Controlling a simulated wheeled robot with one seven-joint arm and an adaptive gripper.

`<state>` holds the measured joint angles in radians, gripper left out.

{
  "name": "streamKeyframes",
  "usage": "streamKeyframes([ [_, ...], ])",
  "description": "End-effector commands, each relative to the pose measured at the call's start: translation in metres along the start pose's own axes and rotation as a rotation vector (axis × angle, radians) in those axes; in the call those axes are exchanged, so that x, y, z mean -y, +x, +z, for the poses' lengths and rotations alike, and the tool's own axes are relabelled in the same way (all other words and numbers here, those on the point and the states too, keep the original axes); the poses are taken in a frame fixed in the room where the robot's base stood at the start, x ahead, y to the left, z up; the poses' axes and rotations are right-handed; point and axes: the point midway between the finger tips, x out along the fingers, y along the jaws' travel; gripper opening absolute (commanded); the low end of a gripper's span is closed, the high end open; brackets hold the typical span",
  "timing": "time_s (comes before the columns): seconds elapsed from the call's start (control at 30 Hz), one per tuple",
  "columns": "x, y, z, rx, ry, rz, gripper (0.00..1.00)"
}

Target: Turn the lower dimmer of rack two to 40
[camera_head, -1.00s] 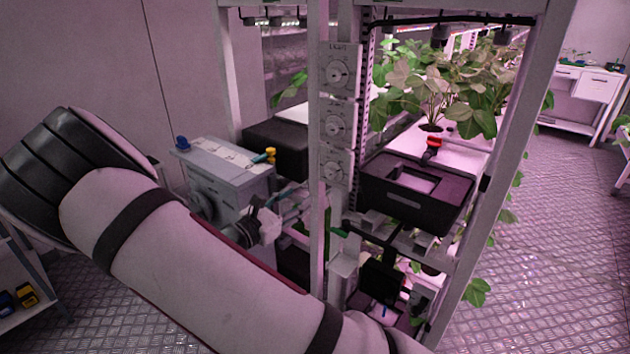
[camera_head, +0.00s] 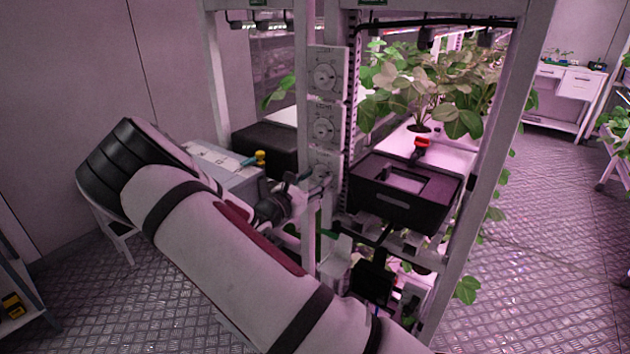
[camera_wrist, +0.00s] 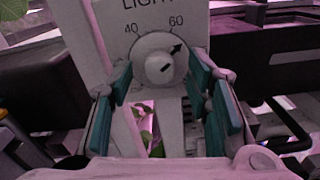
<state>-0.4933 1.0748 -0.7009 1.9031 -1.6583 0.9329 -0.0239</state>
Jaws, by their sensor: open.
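The lower dimmer (camera_head: 323,172) is the lowest of three white dial panels on the rack post in the head view. In the wrist view its round knob (camera_wrist: 160,68) is close and centred, below the marks 40 and 60. Its black pointer is turned to the upper right, by the 60 side. My gripper (camera_wrist: 161,88) is open, with one teal-padded finger on each side of the knob. I cannot tell whether the pads touch it. In the head view my gripper (camera_head: 303,188) is at the lower panel and partly covers it.
The middle dimmer (camera_head: 323,129) and upper dimmer (camera_head: 325,76) sit above on the same post. A black bin (camera_head: 405,205) is right of the post, with leafy plants (camera_head: 435,85) behind. A grey box (camera_head: 225,170) stands left, partly behind my arm. Open floor lies at right.

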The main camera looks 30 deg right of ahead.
Motion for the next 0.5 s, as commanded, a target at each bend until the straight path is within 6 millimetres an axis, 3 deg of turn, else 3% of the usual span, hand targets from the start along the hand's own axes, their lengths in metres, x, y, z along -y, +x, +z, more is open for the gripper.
streamKeyframes([
  [0.3,-0.0004,0.0027,0.0002,0.0,0.0,0.001,0.45],
  [0.37,-0.0003,0.0026,0.0002,0.0,0.0,0.001,0.33],
  [0.5,-0.0003,0.0026,0.0001,0.0,0.0,0.001,0.01],
])
